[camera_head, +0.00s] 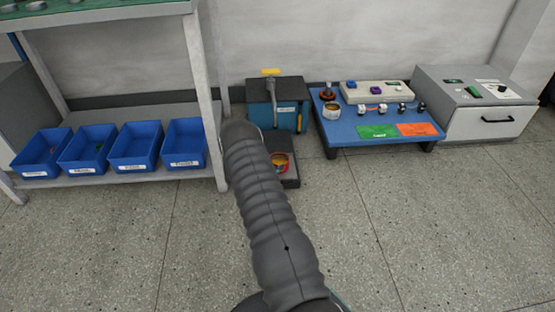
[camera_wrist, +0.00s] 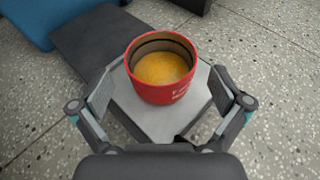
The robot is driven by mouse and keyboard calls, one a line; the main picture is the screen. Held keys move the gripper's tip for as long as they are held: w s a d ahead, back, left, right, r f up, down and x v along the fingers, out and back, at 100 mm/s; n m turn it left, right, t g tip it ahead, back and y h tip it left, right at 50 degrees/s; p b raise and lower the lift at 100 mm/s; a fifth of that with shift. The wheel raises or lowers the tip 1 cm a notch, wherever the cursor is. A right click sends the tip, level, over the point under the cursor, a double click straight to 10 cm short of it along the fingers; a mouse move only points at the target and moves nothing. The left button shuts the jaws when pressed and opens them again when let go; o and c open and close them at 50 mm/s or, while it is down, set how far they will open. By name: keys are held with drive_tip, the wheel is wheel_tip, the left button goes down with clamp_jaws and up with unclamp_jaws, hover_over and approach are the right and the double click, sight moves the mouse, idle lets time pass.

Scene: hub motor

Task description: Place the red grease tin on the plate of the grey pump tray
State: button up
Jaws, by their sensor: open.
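The red grease tin (camera_wrist: 147,92) is open at the top and shows yellow grease inside. It stands upright on the light grey plate (camera_wrist: 142,117) of the pump tray in the wrist view. The dark part of the tray (camera_wrist: 90,45) extends behind it. My gripper (camera_wrist: 163,94) is open, with one finger on each side of the tin and a visible gap on both sides. In the head view the tin (camera_head: 281,168) and the dark grey tray (camera_head: 291,182) show just right of my arm, which hides part of the tray and my fingers.
A blue pump box (camera_head: 288,116) with a yellow handle stands behind the tray. A blue low table (camera_head: 345,135) with parts and a grey drawer unit (camera_head: 505,120) stand right. A shelf with several blue bins (camera_head: 138,148) is left. The front floor is clear.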

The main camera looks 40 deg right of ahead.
drive_tip(key=v, duration=0.6)
drive_tip(key=s+a+r+m+g+y, duration=0.1)
drive_tip(key=s+a+r+m, duration=0.25)
drive_tip(key=r, duration=0.65)
drive_tip(key=s+a+r+m+g+y, duration=0.1)
drive_tip(key=s+a+r+m+y, duration=0.25)
drive_tip(key=r, duration=0.75)
drive_tip(key=s+a+r+m+g+h, duration=0.1)
drive_tip(key=s+a+r+m, duration=0.3)
drive_tip(key=r, duration=0.6)
drive_tip(key=s+a+r+m+t+y, duration=0.1)
drive_tip(key=s+a+r+m+y, duration=0.2)
drive_tip(key=s+a, duration=0.4)
drive_tip(key=s+a+r+m+t+y, duration=0.2)
drive_tip(key=s+a, duration=0.5)
drive_tip(key=s, duration=0.4)
drive_tip(key=s+a+r+m+t+y, duration=0.2)
drive_tip(key=s+a+r+m+y, duration=0.2)
drive_tip(key=s+a, duration=0.4)
wheel_tip(320, 180, up, 3)
drive_tip(key=shift+s+f+m+y+p, duration=0.1)
drive_tip(key=shift+s+m+y+p, duration=0.25)
drive_tip(key=shift+s+y, duration=0.3)
